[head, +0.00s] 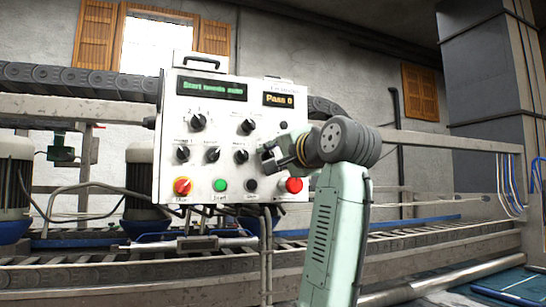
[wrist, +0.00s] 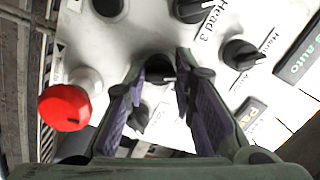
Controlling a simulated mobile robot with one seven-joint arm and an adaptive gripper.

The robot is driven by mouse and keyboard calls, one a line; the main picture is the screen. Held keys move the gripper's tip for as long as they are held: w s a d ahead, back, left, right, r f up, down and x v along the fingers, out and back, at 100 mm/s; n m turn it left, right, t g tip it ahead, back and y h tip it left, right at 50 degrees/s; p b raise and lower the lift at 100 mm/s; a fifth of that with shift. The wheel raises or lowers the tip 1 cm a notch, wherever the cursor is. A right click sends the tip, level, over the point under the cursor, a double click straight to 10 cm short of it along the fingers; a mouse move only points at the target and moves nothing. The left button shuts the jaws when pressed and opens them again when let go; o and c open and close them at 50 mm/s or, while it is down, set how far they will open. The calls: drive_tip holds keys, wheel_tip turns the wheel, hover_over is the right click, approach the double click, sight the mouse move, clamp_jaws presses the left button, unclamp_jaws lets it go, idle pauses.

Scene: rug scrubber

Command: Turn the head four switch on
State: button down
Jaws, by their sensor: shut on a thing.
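The control panel (head: 225,175) is a white upright box with several black rotary knobs. The head four switch (wrist: 158,67) is a black knob between my fingertips in the wrist view; its own label is not visible. My gripper (head: 268,156) reaches the panel from the right, beside the head three knob (head: 242,156). In the wrist view my gripper (wrist: 163,72) is shut on the knob, one finger on each side. A light mark shows on the knob, but its setting cannot be read for sure.
A red button (head: 294,185) sits below my gripper, with a black button (head: 251,185) to its left. A green button (head: 220,185) and a red-and-yellow main switch (head: 183,187) are farther left. The hand/auto knob (wrist: 243,53) is close by. Displays (head: 212,88) are above.

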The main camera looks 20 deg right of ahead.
drive_tip(key=m, duration=0.9)
drive_tip(key=m+t+h, duration=0.1)
drive_tip(key=m, duration=0.3)
drive_tip(key=shift+a+f+m, duration=0.1)
drive_tip(key=shift+f+m, duration=0.2)
drive_tip(key=shift+m, duration=0.1)
drive_tip(key=c, duration=1.4)
unclamp_jaws()
drive_tip(key=shift+r, duration=0.1)
drive_tip(key=shift+o, duration=0.2)
drive_tip(key=shift+s, duration=0.1)
drive_tip(key=shift+s, duration=0.25)
drive_tip(key=s+f, duration=0.1)
drive_tip(key=s, duration=1)
drive_tip(key=shift+s+d, duration=0.15)
drive_tip(key=shift+d, duration=0.15)
